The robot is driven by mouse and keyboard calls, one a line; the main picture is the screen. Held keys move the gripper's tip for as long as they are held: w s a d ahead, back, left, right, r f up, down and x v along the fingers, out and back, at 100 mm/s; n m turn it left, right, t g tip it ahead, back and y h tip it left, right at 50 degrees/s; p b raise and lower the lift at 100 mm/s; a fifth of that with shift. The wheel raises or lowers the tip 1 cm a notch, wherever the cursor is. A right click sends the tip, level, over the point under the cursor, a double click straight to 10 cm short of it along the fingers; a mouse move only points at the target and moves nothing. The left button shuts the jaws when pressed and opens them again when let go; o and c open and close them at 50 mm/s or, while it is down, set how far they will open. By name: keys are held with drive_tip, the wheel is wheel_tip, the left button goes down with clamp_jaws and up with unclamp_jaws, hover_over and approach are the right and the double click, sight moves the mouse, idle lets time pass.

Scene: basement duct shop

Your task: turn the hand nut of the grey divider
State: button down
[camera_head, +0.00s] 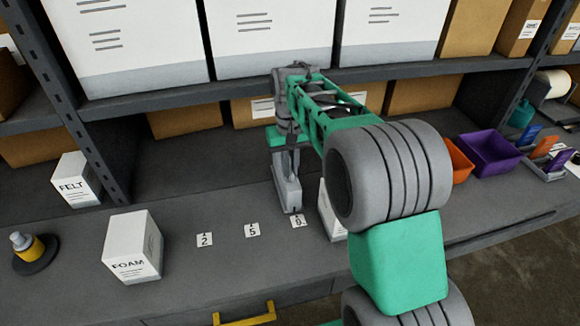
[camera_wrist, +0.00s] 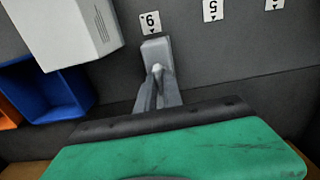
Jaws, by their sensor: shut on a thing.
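The grey divider (camera_wrist: 156,49) shows in the wrist view as a pale grey block just beyond my fingertips. In the head view the grey divider (camera_head: 288,192) stands upright on the bench below my wrist, behind a number card. My gripper (camera_wrist: 158,77) has its grey fingers drawn together on a small pale piece at the divider, which appears to be the hand nut (camera_wrist: 157,68). The fingers hide most of the nut, so its turn angle cannot be told. In the head view my gripper (camera_head: 286,158) points down, partly merged with the grey of the divider.
Number cards (camera_head: 252,230) lie left of the divider. A white box (camera_head: 330,212) stands close on its right, partly behind my arm. A FOAM box (camera_head: 131,248) and a FELT box (camera_head: 76,180) are at left. A purple bin (camera_head: 490,155) is at right. A shelf (camera_head: 400,69) runs above the bench.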

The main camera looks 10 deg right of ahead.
idle(0.4)
drive_tip(key=c, duration=1.5)
unclamp_jaws()
wheel_tip(320, 180, up, 8)
drive_tip(key=shift+f+b, duration=0.25)
drive_tip(key=shift+b, duration=0.45)
drive_tip(key=shift+r, duration=0.2)
